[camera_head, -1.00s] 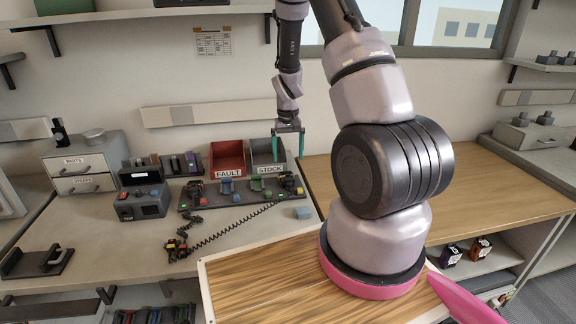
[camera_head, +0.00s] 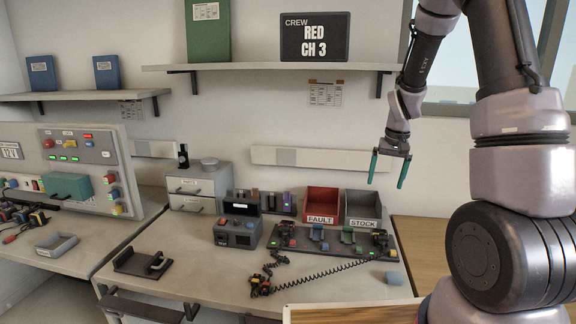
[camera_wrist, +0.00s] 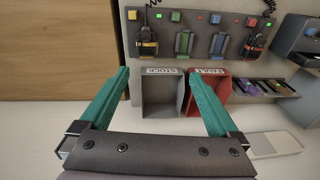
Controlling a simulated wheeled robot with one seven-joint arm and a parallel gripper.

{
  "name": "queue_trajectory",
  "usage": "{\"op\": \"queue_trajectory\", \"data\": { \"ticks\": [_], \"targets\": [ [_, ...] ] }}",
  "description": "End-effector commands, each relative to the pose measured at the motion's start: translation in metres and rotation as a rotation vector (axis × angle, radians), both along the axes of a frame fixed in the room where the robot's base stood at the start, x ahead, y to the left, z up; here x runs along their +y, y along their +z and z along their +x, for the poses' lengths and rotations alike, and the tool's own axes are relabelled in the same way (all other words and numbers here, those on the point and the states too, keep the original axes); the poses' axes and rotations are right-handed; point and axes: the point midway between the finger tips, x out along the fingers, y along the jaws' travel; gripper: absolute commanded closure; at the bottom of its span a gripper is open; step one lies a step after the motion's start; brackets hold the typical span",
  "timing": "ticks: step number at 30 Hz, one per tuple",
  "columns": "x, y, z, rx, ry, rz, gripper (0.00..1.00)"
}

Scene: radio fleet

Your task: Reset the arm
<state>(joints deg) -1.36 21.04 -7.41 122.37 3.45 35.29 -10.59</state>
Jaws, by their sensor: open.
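My gripper (camera_head: 389,170) hangs from the arm in front of the back wall, above the workbench, with its two teal fingers spread apart and nothing between them. In the wrist view my gripper (camera_wrist: 160,100) is also open and empty. Beyond its fingers there are the grey STOCK bin (camera_wrist: 162,92) and the red FAULT bin (camera_wrist: 195,112). In the head view the red FAULT bin (camera_head: 321,204) and the grey STOCK bin (camera_head: 362,209) stand on the bench below the gripper, apart from it.
A dark rack (camera_head: 330,241) with radios stands before the bins, beside a test box (camera_head: 237,232). A coiled cord runs across the bench (camera_head: 215,275). Drawers (camera_head: 200,187) stand at the back. A shelf (camera_head: 265,67) holds the RED CH 3 sign (camera_head: 314,37).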

Motion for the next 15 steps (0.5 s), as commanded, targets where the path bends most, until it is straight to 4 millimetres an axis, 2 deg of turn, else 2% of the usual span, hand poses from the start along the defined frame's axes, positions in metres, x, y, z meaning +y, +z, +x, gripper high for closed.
{"op": "queue_trajectory", "data": {
  "ticks": [1,6,11,15],
  "targets": [
    [0.004,0.027,-0.006,-0.036,-0.009,0.011,0.03],
    [0.019,0.096,-0.036,-0.123,-0.034,0.05,0.03],
    [0.032,0.151,-0.073,-0.204,-0.055,0.083,0.03],
    [0.041,0.191,-0.111,-0.277,-0.069,0.109,0.03]
  ]
}}
